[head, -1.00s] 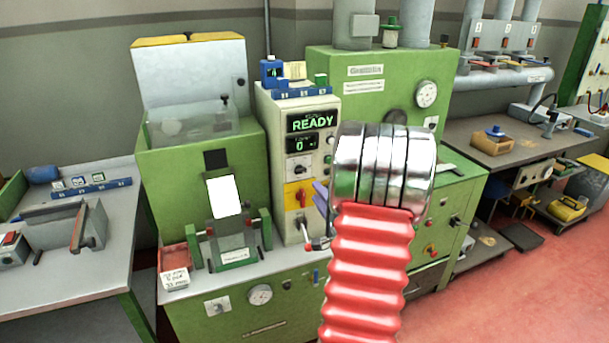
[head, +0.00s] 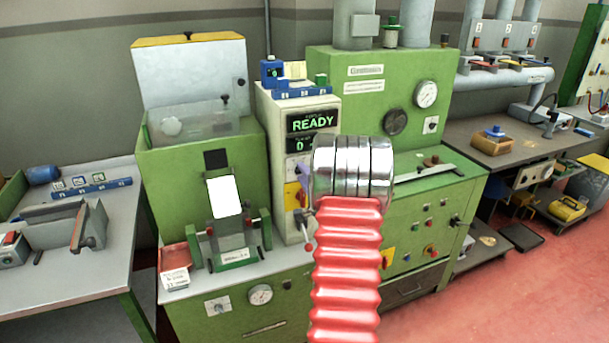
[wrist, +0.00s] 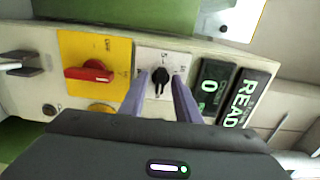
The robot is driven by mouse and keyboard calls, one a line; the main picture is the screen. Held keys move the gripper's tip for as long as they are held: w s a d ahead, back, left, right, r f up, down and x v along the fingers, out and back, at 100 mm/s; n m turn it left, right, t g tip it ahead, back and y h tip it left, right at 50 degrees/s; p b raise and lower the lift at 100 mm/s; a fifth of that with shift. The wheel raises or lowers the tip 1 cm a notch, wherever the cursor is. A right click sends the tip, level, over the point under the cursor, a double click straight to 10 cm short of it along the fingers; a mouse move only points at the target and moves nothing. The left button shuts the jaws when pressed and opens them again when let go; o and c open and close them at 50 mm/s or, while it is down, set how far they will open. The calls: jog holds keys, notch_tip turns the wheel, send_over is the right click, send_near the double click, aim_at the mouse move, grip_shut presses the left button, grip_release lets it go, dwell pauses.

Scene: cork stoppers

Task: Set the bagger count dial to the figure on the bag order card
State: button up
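The count dial (wrist: 161,80) is a small black knob on a white plate with fine marks, in the wrist view. My gripper (wrist: 161,82) is open, one purple finger on each side of the knob, with gaps visible; contact cannot be told. Beside it the count display (wrist: 209,86) reads 0 and the status display (wrist: 241,97) reads READY. In the head view the dial is largely hidden by my gripper and arm. A white card with small print (head: 174,279) lies by the red tray; its text is too small to read, so whether it is the order card cannot be told.
A red rotary switch (wrist: 90,72) on a yellow plate sits close beside the dial, with a grey lever (wrist: 20,63) beyond. The green bagger (head: 160,165) stands left of the cream control column (head: 270,150). A green machine (head: 365,85) stands behind on the right.

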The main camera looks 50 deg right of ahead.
jog(key=shift+c, duration=0.6)
jog(key=c, duration=0.6)
jog(key=shift+d, duration=0.3)
jog(key=shift+a+f, duration=0.15)
jog(key=shift+a, duration=0.1)
